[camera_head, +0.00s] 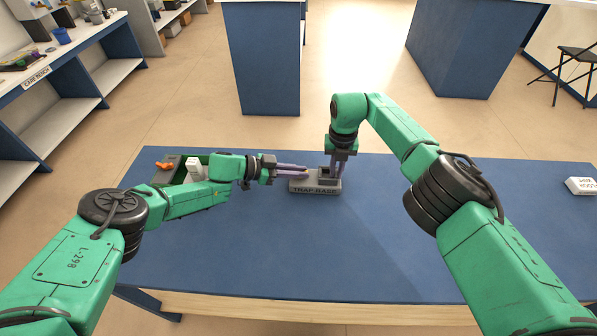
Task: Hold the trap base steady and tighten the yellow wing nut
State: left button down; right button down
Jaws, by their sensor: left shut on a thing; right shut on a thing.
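The trap base (314,189) is a grey block with its name in dark letters on the front, sitting on the blue table. My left gripper (306,171) reaches in level from the left and is shut on the base's left part. My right gripper (338,172) points straight down over the base's right part, with its fingers shut at a darker raised piece. The yellow wing nut does not show; the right fingers cover the spot where they grip.
A dark green open box (181,180) with a white item (195,170) and an orange item (164,165) near it stands left, partly behind my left arm. A white labelled block (581,186) lies at the table's far right. The blue table (270,255) is clear in front.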

pick_arm(q)
jog(key=shift+s+d+m+g, duration=0.15)
jog(key=shift+m+g, duration=0.15)
jog(key=shift+g, duration=0.1)
jog(key=c, duration=0.9)
grip_release()
jog(key=v, duration=0.7)
jog(key=shift+a, duration=0.3)
